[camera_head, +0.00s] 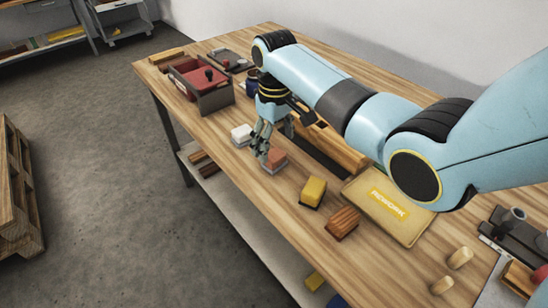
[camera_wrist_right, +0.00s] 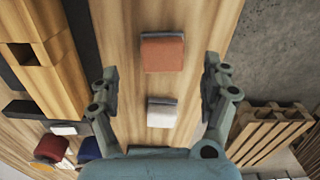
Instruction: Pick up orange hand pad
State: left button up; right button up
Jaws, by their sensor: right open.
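The orange hand pad (camera_head: 273,160) is a small block with an orange top and a grey edge. It lies on the wooden table (camera_head: 240,185) just below my right gripper (camera_head: 275,150) in the head view. In the right wrist view the orange pad (camera_wrist_right: 162,53) sits beyond the fingertips and between their lines. My right gripper (camera_wrist_right: 160,82) is open and empty, pointing down above the table, apart from the pad. A white pad (camera_head: 242,134) lies close by and also shows in the wrist view (camera_wrist_right: 162,112). My left gripper is not in view.
A yellow block (camera_head: 313,192) and a brown wooden block (camera_head: 343,223) lie to the right of the orange pad. A tan board (camera_head: 392,222) lies under my right arm. A grey box with red contents (camera_head: 212,98) stands at the far left. The table's front edge is close to the pads.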

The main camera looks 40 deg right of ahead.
aim_at(274, 154)
jog(key=f, duration=0.4)
jog(key=shift+s+a+f, duration=0.1)
jog(key=shift+a+f, duration=0.1)
jog(key=shift+f, duration=0.45)
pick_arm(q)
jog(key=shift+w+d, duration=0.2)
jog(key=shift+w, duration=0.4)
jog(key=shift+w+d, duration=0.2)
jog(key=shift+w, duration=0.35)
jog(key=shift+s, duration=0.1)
pick_arm(e)
jog(key=shift+c, duration=0.3)
jog(key=c, duration=1.2)
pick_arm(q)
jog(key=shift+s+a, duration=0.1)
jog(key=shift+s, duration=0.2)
